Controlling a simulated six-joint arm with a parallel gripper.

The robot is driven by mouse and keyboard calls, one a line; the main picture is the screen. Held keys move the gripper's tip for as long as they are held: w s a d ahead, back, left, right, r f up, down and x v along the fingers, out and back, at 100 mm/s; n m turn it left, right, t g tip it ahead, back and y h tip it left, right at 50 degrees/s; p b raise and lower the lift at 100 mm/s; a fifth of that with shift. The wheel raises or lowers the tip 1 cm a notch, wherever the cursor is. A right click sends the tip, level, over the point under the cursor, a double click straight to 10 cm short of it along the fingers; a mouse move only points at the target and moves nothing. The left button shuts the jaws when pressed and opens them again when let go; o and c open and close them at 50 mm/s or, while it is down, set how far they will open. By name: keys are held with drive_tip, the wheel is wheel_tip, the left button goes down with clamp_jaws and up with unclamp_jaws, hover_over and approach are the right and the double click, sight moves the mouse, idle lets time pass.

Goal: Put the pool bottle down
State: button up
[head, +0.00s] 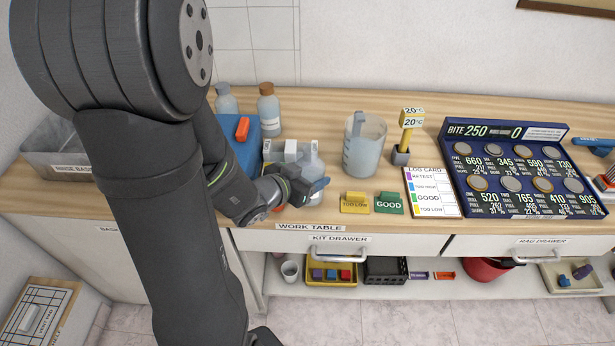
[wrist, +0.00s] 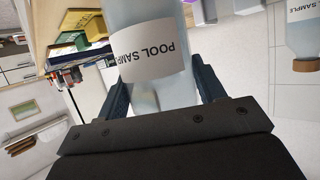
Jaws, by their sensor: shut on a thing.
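My gripper (head: 305,188) is low at the front of the work table. In the wrist view, my gripper (wrist: 165,88) is shut on the pool bottle (wrist: 148,52), a pale clear bottle with a white POOL SAMPLE label. Both dark fingers lie along its sides. In the head view, the pool bottle (head: 313,164) shows partly behind my gripper and looks about upright. I cannot tell whether its base touches the table top.
A brown-capped bottle (head: 268,110) and another bottle (head: 226,100) stand at the back left, near a blue block (head: 243,150). A measuring jug (head: 363,145) stands to the right. Yellow (head: 355,203) and green (head: 389,203) tags lie near the front edge.

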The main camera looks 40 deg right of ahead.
drive_tip(key=shift+f, duration=0.7)
drive_tip(key=shift+f, duration=0.15)
drive_tip(key=o, duration=1.2)
drive_tip(key=shift+a+r, duration=0.25)
drive_tip(key=v, duration=1.1)
drive_tip(key=shift+s+a+r, duration=0.1)
drive_tip(key=shift+a+r, duration=0.05)
